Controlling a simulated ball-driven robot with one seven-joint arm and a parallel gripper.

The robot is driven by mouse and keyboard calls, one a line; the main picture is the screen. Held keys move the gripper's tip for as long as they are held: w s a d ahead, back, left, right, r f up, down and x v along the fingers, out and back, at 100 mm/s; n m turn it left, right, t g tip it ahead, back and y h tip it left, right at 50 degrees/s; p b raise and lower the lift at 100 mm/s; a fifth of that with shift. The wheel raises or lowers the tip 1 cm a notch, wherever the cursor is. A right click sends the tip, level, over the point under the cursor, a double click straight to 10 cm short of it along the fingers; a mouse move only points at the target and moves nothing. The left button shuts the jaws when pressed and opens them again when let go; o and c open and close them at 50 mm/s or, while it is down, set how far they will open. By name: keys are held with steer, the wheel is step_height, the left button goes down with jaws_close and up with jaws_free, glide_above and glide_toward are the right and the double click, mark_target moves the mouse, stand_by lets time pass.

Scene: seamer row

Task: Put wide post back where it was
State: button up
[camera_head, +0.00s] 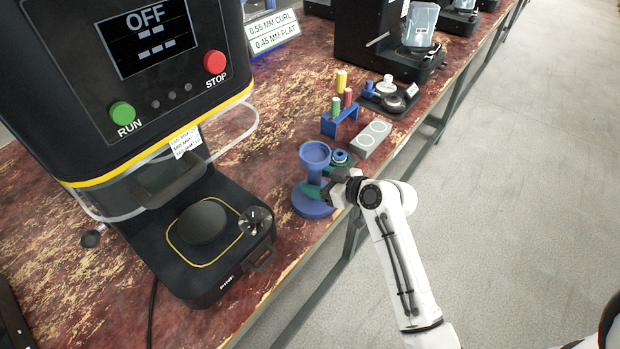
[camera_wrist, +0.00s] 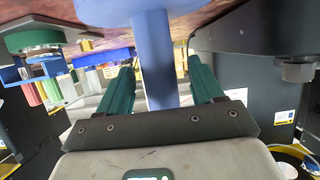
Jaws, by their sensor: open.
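A blue post (camera_head: 315,176) with a wide round base and a broader ring-shaped top stands upright on the worn red bench near its front edge; I take it as the wide post. My gripper (camera_head: 314,190) reaches it from the right, low on the stem. In the wrist view, which looks upside down, the post's stem (camera_wrist: 156,60) rises between the two teal fingers of my gripper (camera_wrist: 160,78). The fingers are open, with a gap visible on each side of the stem. The far side of the base is partly hidden.
A seamer with a black base (camera_head: 200,240) stands left of the post. Behind the post are a small green base with a blue ring (camera_head: 341,157), a grey block with two circles (camera_head: 374,138) and a blue rack (camera_head: 340,120) with coloured pegs. The floor (camera_head: 520,180) at right is clear.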

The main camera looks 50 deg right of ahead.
steer(key=v, duration=0.8)
steer(key=s+a+f+g+y, duration=0.1)
steer(key=s+a+f+g, duration=0.25)
steer(key=a, duration=0.25)
steer(key=s+a+f+g+y, duration=0.1)
steer(key=s+a+f+g, duration=0.1)
steer(key=a+f+g, duration=0.3)
steer(key=s+a+f+g+h, duration=0.1)
steer(key=s+a+g, duration=0.1)
steer(key=s, duration=0.3)
steer(key=s+a+f+g+h, duration=0.1)
steer(key=s+a+g, duration=0.1)
steer(key=s, duration=0.4)
steer(key=shift+s+a+m+h, duration=0.2)
steer(key=shift+a+m+h, duration=0.1)
steer(key=shift+m, duration=0.1)
steer(key=shift+r+p, duration=0.8)
steer(key=shift+r, duration=0.05)
